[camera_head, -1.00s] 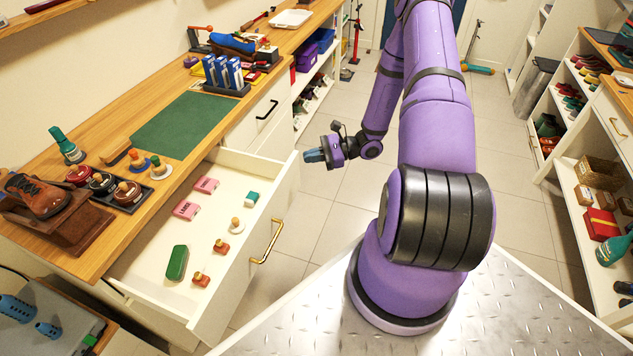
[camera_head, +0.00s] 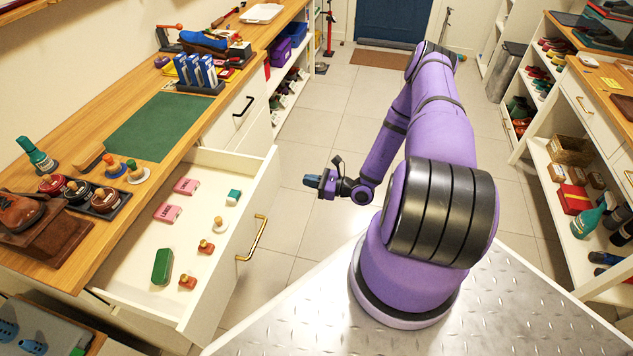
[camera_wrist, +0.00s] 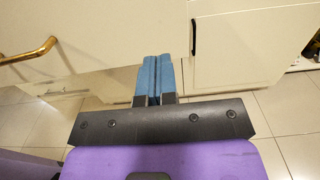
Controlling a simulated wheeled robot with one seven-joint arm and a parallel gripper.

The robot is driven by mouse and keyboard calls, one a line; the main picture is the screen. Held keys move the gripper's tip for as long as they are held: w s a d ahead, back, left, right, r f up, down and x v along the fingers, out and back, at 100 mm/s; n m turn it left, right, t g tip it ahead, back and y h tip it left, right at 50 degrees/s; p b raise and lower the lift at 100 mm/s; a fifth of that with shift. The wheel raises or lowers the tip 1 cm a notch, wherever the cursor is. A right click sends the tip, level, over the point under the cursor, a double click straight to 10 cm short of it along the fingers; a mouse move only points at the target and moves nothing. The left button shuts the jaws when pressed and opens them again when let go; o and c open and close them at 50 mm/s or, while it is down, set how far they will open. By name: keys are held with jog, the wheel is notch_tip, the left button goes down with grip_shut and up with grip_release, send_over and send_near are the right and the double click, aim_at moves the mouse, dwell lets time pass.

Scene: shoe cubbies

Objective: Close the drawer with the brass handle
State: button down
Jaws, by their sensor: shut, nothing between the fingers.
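The drawer (camera_head: 226,290) with the brass handle (camera_head: 252,238) stands pulled out from the wooden workbench, in the left half of the head view. Pink boxes, a green case, a teal box and several small knobbed items lie in it. My gripper (camera_head: 312,181) is right of the drawer front's far end, apart from it, with its blue fingers pointing left. In the wrist view the blue fingers (camera_wrist: 154,78) are together and empty. The brass handle (camera_wrist: 30,52) shows at the left there, away from the fingers, on the cream drawer front (camera_wrist: 100,40).
Bottles and polish tins stand on the workbench (camera_head: 75,110) around a green mat (camera_head: 153,125). Shelves (camera_head: 560,215) of shoes line the right. The tiled floor (camera_head: 318,128) between is clear.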

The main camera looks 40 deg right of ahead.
aim_at(276, 174)
jog(key=x, duration=0.9)
jog(key=shift+a, duration=0.1)
jog(key=shift+w, duration=0.1)
jog(key=x, duration=2.9)
jog(key=shift+w+a, duration=0.1)
jog(key=shift+a, duration=0.05)
jog(key=shift+w+a+r, duration=0.1)
jog(key=shift+w+r, duration=0.05)
jog(key=shift+w, duration=0.05)
jog(key=shift+w+a+r, duration=0.1)
